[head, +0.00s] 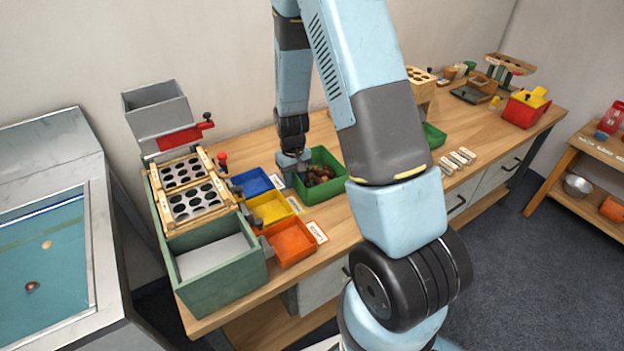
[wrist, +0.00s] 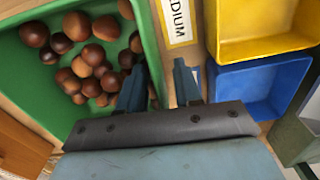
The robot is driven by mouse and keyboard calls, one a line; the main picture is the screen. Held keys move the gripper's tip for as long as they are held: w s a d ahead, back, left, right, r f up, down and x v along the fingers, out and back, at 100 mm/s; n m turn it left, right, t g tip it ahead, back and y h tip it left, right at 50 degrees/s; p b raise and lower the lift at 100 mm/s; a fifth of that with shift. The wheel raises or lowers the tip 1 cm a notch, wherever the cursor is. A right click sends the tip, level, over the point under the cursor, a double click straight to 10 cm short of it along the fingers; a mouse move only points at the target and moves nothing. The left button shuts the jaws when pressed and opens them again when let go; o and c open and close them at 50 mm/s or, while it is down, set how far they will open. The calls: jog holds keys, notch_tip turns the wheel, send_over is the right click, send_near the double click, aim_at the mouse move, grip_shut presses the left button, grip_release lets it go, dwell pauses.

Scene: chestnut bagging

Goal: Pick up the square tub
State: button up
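A green square tub (head: 323,192) holding several brown chestnuts stands on the wooden bench in the head view. In the wrist view the green tub (wrist: 150,40) fills the left side. In the head view my gripper (head: 294,162) is at the tub's left edge, partly hidden by my arm.
Blue (head: 253,183), yellow (head: 271,208) and orange (head: 291,243) trays stand close left of the tub. A green sorter with a holed plate (head: 190,188) is further left. Another green tub (head: 434,135) shows behind my arm. White blocks (head: 457,160) lie right.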

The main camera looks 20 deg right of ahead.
grip_shut()
dwell(1.4)
